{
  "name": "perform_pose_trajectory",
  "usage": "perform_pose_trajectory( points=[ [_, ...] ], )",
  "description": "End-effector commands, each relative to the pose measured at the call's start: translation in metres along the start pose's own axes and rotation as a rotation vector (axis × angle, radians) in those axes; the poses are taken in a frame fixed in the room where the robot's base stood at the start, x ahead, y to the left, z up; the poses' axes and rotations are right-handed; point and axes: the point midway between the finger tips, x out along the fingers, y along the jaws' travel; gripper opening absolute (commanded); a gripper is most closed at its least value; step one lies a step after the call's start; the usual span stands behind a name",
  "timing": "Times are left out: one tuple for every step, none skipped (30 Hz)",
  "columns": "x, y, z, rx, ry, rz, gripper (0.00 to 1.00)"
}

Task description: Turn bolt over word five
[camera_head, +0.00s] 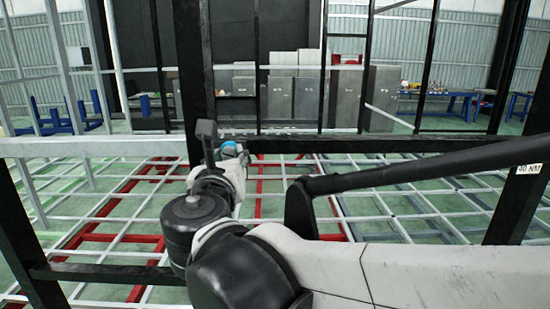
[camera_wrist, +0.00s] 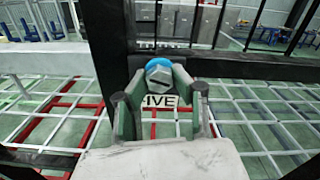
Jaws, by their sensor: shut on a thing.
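In the wrist view a bolt (camera_wrist: 158,72) with a grey head and a blue ring behind it sits on a dark post of the frame. A white label reading "FIVE" (camera_wrist: 159,101) is just below it, partly covered by the fingers. My gripper (camera_wrist: 159,84) has its two fingers closed in around the bolt head, one on each side. In the head view my gripper (camera_head: 232,153) is at the post, with the blue ring showing at its end; the label is hidden there.
A black post (camera_head: 178,60) rises behind my gripper. A grey horizontal rail (camera_head: 90,147) crosses at its height. A label "40 NM" (camera_head: 529,169) is on the right post. White and red floor bars lie below. Grey cabinets (camera_head: 293,98) and blue tables (camera_head: 440,100) stand far back.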

Motion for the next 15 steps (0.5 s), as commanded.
perform_pose_trajectory(
  points=[
    [-0.0002,0.0004,-0.0014,0.042,0.000,0.000,0.00],
    [-0.0002,0.0004,-0.0013,0.071,0.000,0.000,0.00],
    [-0.0002,0.0005,-0.0012,0.109,0.000,0.000,0.00],
    [-0.0002,0.0005,-0.0012,0.138,0.000,0.000,0.00],
    [-0.0003,0.0005,-0.0011,0.167,0.000,0.000,0.00],
    [-0.0003,0.0005,-0.0012,0.205,0.000,0.001,0.00],
    [-0.0004,0.0005,-0.0012,0.234,0.000,0.001,0.00],
    [-0.0004,0.0005,-0.0013,0.262,0.000,0.001,0.00],
    [-0.0005,0.0005,-0.0014,0.300,0.000,0.001,0.00],
    [-0.0006,0.0005,-0.0014,0.329,0.000,0.001,0.00],
    [-0.0006,0.0005,-0.0014,0.357,0.000,0.001,0.00],
    [-0.0007,0.0005,-0.0014,0.395,0.000,0.001,0.00],
    [-0.0007,0.0005,-0.0014,0.424,0.000,0.001,0.00],
    [-0.0007,0.0005,-0.0014,0.452,0.000,0.001,0.00],
    [-0.0007,0.0006,-0.0013,0.490,0.000,0.001,0.00]
  ],
)
